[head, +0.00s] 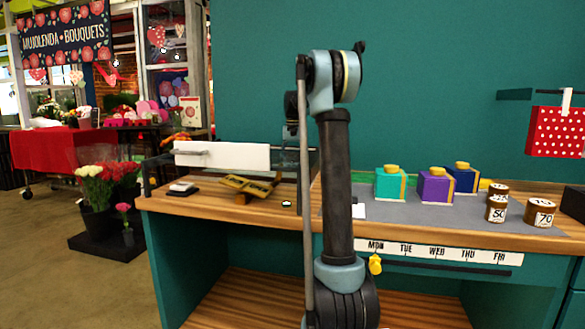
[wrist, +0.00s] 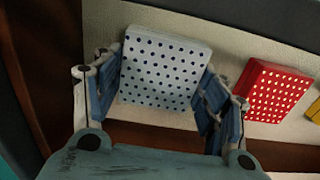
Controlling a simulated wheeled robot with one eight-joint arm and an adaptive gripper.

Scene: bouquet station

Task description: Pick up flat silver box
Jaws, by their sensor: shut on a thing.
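In the wrist view, the flat silver box (wrist: 163,72) is pale with dark blue dots. My gripper (wrist: 162,80) is shut on it, with one blue finger against its left side and the other against its right. The dotted face points toward the camera and the box looks slightly tilted in the picture. A pale surface lies behind the box; I cannot tell whether they touch. In the head view I cannot make out the silver box or my fingers.
A red dotted box (wrist: 272,92) and a yellow box (wrist: 313,111) lie to the right in the wrist view. In the head view, teal (head: 390,184), purple (head: 435,188) and blue (head: 463,180) boxes and several round containers stand on the wooden bench (head: 260,208).

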